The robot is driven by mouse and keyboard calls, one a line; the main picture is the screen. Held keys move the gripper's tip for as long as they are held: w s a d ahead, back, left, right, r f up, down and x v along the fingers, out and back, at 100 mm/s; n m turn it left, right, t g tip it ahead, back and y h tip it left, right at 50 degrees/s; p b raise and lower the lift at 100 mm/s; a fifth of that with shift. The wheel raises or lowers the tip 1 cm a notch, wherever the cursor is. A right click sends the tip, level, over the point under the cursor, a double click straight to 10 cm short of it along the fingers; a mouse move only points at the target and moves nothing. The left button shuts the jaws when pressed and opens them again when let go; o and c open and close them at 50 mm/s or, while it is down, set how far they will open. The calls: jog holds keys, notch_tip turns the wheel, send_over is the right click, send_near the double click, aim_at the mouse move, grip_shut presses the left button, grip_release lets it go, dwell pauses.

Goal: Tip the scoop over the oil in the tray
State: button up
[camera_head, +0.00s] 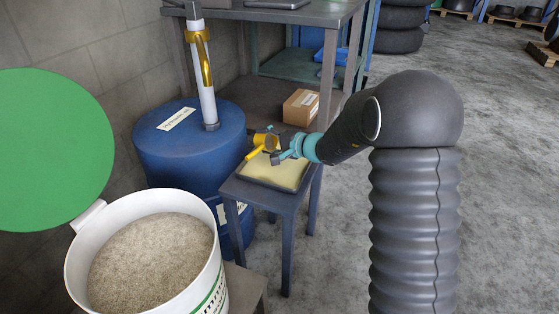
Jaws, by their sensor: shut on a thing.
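My gripper (277,155) is shut on a yellow scoop (264,141), seen small in the head view. The scoop is above the left back part of a shallow tray (270,187) on a small dark table. Part of the scoop is hidden by the gripper fingers. I cannot tell its exact tilt or whether anything is in its bowl. Pale yellow oil (287,176) covers the tray floor. No granules can be made out on it.
A white bucket (222,283) of grey-beige granules (152,258) stands at the front left, its green lid (45,150) beside it.

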jog(key=shift+s+d+r+t+y+b, duration=0.1)
jog(key=shift+s+d+t+y+b, duration=0.2)
jog(key=shift+d+t+y+b, duration=0.4)
jog(key=shift+a+b, duration=0.2)
jog(key=shift+b, duration=0.85)
jog(key=shift+s+d+r+y+b, duration=0.15)
jog(key=shift+y+b, duration=0.35)
jog(key=shift+b, duration=1.6)
jog(key=shift+s+d+r+t+y, duration=0.2)
jog(key=shift+r+t+y, duration=0.4)
jog(key=shift+r+y, duration=0.25)
jog(key=shift+s+d+r+t+y, duration=0.1)
jog(key=shift+d+r+t+y, duration=0.1)
jog(key=shift+r+t+y, duration=0.6)
jog(key=shift+s+d+r+t+y, duration=0.1)
jog(key=shift+r+y, duration=0.1)
jog(key=shift+r, duration=0.35)
jog(key=shift+d+r+t+y, duration=0.1)
jog(key=shift+r+y, duration=0.05)
jog(key=shift+r, duration=0.45)
jog(key=shift+s+d+r+t+y, duration=0.1)
jog(key=shift+r+y, duration=0.1)
jog(key=shift+r, duration=0.35)
jog(key=shift+s+d+r+t+y, duration=0.1)
jog(key=shift+d+r+t+y, duration=0.05)
jog(key=shift+r+t+y, duration=0.45)
